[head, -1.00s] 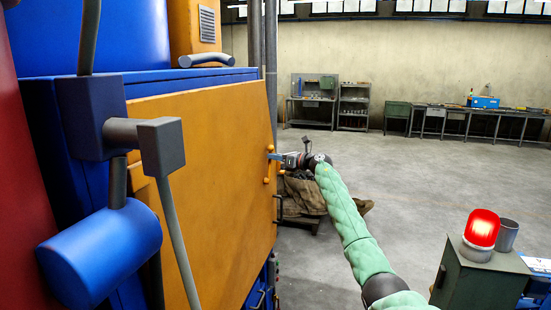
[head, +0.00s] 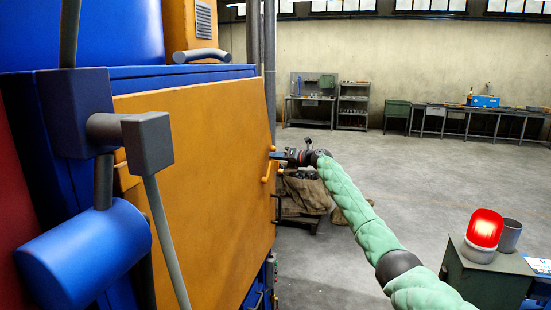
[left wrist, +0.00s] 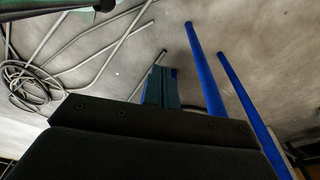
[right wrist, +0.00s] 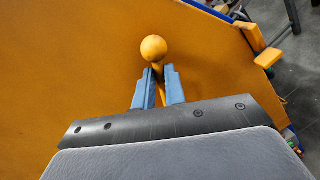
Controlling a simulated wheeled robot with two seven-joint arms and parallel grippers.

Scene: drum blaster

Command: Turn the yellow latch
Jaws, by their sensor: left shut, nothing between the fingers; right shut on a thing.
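The yellow latch (right wrist: 153,48) shows in the right wrist view as a round ball on a short stem, in front of the large orange door panel (right wrist: 60,90). My right gripper (right wrist: 159,78) is shut on the stem just below the ball, one blue finger on each side. In the head view my right gripper (head: 288,155) is at the right edge of the orange door (head: 200,170), beside small orange fittings there; the grip itself is too small to make out. My left gripper (left wrist: 160,85) is shut and empty over the grey floor, and is not in the head view.
A grey lever with a blue cylinder (head: 90,250) stands out at the near left. An orange bracket (right wrist: 262,42) sits near the door edge. Blue bars (left wrist: 207,70) run beside my left gripper. Open floor lies right.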

